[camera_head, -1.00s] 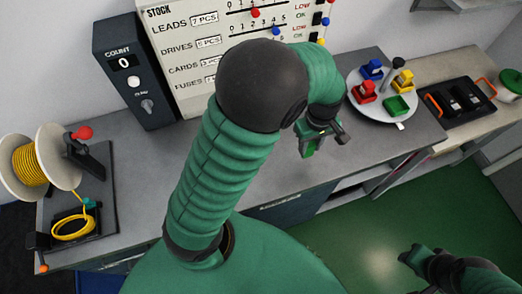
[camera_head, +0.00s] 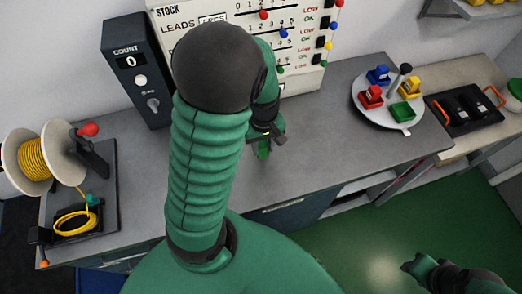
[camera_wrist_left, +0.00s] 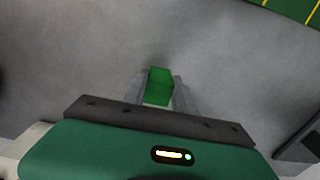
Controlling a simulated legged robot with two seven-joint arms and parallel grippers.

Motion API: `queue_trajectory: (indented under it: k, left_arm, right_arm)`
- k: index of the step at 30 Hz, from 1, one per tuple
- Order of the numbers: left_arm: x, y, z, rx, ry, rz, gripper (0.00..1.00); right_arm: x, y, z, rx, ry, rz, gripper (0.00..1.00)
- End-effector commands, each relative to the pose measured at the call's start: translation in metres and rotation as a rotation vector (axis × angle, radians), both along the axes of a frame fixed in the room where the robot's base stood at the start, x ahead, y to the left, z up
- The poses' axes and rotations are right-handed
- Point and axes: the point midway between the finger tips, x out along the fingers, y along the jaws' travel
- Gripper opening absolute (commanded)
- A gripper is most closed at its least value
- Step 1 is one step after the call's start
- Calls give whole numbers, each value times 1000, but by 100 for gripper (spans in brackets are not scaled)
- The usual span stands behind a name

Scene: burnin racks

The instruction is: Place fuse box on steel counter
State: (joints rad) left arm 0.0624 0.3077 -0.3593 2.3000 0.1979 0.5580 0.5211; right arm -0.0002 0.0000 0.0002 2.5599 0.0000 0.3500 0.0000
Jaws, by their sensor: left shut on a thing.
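The fuse box appears to be the small green block (camera_wrist_left: 159,80) between the fingers of my left gripper (camera_wrist_left: 158,98) in the left wrist view. In the head view the green block (camera_head: 263,151) shows just below my left gripper (camera_head: 266,138), partly hidden by it. This gripper is shut on the block, over the grey steel counter (camera_head: 320,130). I cannot tell whether the block touches the counter. My right gripper (camera_head: 416,267) is at the lower right, over the green floor; its jaws are too small to read.
A round white tray (camera_head: 381,115) with red, blue, yellow and green pieces stands to the right. A black tray (camera_head: 470,107) lies beyond it. A COUNT box (camera_head: 137,75), a STOCK board (camera_head: 305,78) and a yellow wire spool (camera_head: 32,158) stand behind and left. The mid-counter is clear.

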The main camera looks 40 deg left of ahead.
Motion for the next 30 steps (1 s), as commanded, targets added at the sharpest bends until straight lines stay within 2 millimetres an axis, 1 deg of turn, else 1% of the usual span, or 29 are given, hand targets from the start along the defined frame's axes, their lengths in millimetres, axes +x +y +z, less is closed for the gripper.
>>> queue_trajectory:
  k: [2, 4, 9, 17, 18, 21, 23, 30]
  left_arm:
    - [-3, 4, -1, 0, 0, 2, 0]
    - [-4, 5, -7, -1, 3, 0, 0]
    - [-5, 6, -35, -1, 4, 1, 0]
    - [-4, 5, -37, -1, 0, 0, 0]
    - [-4, 5, -37, -1, 0, 0, 35]
    - [-4, 5, -37, -1, 0, 0, 48]
    - [-4, 5, -37, -1, 0, 0, 54]
    - [-4, 5, -37, 0, 1, 0, 54]
  right_arm:
    - [0, 0, 0, 0, 0, 0, 36]
    - [0, 0, -1, 0, 0, 0, 36]
    - [0, 0, -4, 0, 0, -1, 36]
    - [0, 0, -5, 0, 0, 0, 36]
    - [0, 0, -5, 0, 0, 0, 36]
    - [0, 0, -4, 0, 0, 0, 36]
    - [0, 0, -4, 0, 0, 0, 36]
    - [0, 0, -4, 0, 0, 0, 36]
